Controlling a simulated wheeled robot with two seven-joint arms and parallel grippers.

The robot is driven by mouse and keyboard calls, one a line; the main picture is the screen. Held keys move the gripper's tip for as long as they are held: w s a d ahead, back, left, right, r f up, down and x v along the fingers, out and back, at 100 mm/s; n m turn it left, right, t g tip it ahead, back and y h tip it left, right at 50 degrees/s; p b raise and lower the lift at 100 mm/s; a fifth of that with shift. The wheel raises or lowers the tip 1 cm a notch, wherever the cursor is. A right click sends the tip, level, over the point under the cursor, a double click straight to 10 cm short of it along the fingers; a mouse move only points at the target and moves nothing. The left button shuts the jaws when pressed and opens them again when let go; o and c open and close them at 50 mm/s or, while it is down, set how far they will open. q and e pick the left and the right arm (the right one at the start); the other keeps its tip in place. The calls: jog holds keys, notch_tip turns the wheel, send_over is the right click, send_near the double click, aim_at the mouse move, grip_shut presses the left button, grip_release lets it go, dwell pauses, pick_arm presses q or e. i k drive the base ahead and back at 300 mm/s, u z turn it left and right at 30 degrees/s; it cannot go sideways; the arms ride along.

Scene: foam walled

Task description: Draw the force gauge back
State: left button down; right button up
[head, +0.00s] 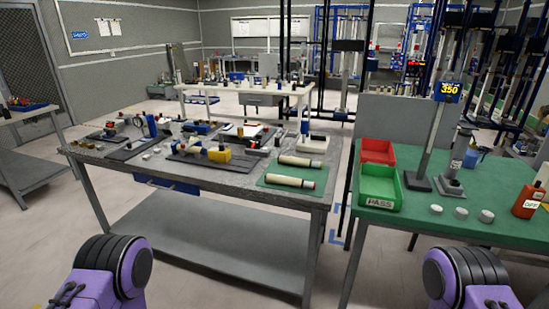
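A tall grey post (433,130) stands on a dark base on the green table at the right. A small display (450,90) near its top reads 350 in yellow; it looks like part of a force gauge, but I cannot tell for certain. Beside the post, a shorter grey stand (450,182) with a round upper part stands on its own dark base. Both are apart from my arms. Purple and black links of my two arms show at the bottom left and bottom right. Neither gripper is in view.
A green PASS bin (379,187) and a red bin (378,151) stand at the green table's left. Several white pucks (461,212) lie along its front, and an orange bottle (526,201) stands at the right. A grey workbench (118,157) carries fixtures and cylinders. The near floor is clear.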

aim_at(220, 153)
jog(key=z, duration=0.55)
jog(key=k, duration=0.15)
jog(key=u, duration=1.5)
jog(key=i, duration=0.65)
jog(key=u, duration=0.35)
